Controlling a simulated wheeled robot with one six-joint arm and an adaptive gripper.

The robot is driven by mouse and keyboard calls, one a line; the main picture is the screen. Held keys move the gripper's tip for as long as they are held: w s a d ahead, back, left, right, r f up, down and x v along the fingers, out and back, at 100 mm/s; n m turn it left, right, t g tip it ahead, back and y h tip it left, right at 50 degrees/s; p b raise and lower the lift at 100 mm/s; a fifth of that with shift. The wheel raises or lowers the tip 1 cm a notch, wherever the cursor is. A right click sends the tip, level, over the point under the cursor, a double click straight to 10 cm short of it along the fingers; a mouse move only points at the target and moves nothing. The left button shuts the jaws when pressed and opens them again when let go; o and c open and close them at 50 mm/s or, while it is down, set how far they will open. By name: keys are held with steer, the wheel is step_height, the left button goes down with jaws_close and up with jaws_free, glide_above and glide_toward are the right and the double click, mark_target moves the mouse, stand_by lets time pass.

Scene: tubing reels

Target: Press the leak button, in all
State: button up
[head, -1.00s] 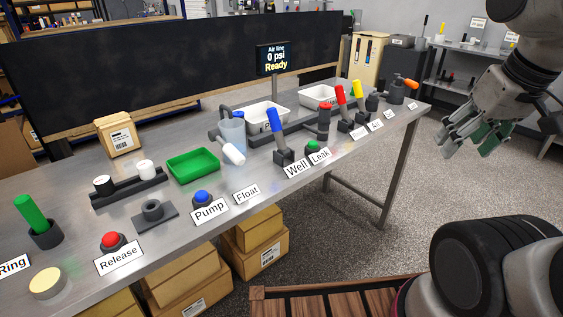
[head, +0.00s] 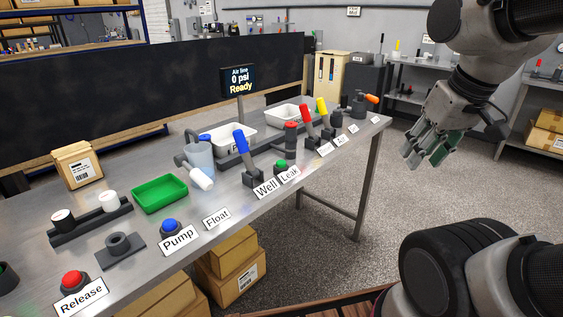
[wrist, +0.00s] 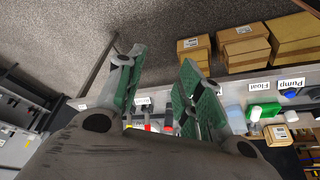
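The leak button is a small green button (head: 281,165) near the front edge of the steel table, just behind the white "Leak" label (head: 289,175) in the head view. A red-topped dark cylinder stands right behind it. My gripper (head: 428,160) hangs in the air to the right of the table, over the floor, well apart from the button. Its fingers with green pads are spread and hold nothing. In the wrist view my gripper (wrist: 160,85) is also open, and the leak button cannot be made out there.
A blue-handled lever (head: 241,142) stands left of the button, with red and yellow levers (head: 308,120) to its right. A blue pump button (head: 170,226) and a red release button (head: 73,280) are farther left. The display (head: 239,80) reads 0 psi, Ready. Cardboard boxes (head: 232,264) sit under the table.

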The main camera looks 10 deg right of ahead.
jaws_close()
stand_by(1.1)
